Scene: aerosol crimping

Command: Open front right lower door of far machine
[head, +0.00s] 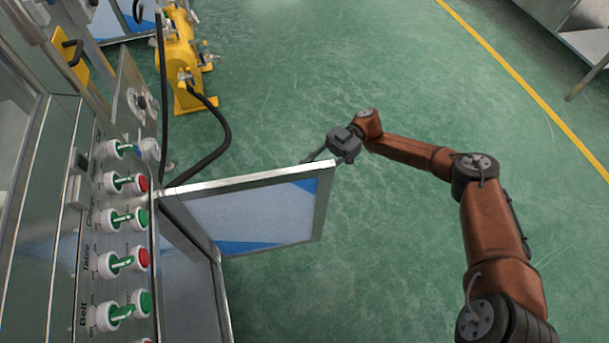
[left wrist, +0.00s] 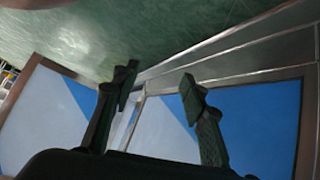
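The lower door (head: 262,214) of the machine (head: 80,215) stands swung out from its front in the head view. It has a metal frame and a white and blue panel. My right gripper (head: 328,160) is at the door's free upper corner, its fingers spread apart on or beside the frame; whether they touch it is unclear. My left gripper is outside the head view. In the left wrist view my left gripper (left wrist: 158,82) has its fingers apart with nothing between them, in front of framed white and blue panels (left wrist: 45,110).
A control panel with green and red knobs (head: 125,218) runs along the machine's front. A yellow unit (head: 180,65) with black hoses (head: 215,140) stands beyond the door. Green floor (head: 400,90) is clear around the door's free edge.

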